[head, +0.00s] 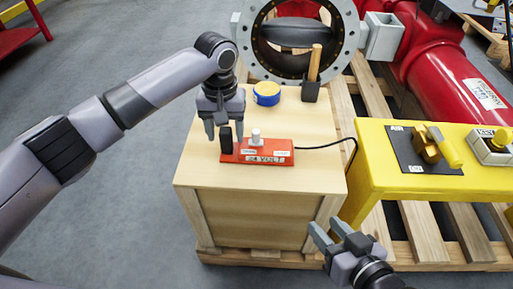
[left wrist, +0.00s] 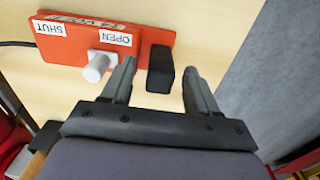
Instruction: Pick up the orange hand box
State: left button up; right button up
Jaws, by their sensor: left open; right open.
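The orange hand box (head: 268,156) lies flat on top of the wooden crate. It has a white knob on top, OPEN and SHUT labels, a 24 VOLT label on its front, and a black grip at its left end. My left gripper (head: 224,136) is open at that left end. In the left wrist view the orange box (left wrist: 70,42) is at upper left, and the black grip (left wrist: 160,69) shows between the fingertips of my left gripper (left wrist: 160,80). The fingers appear apart from the grip. My right gripper (head: 330,232) is open and empty, in front of the crate's right side.
A black cable runs right from the box. A blue and yellow tin (head: 266,94) and a black holder with a wooden handle (head: 312,88) stand behind it on the crate (head: 205,170). A yellow stand (head: 385,178) is at right. The crate top's front is clear.

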pick_arm(q)
jog(key=shift+f, duration=0.4)
grip_shut()
notch_tip(320, 180, up, 9)
jog(key=shift+f, duration=4.1)
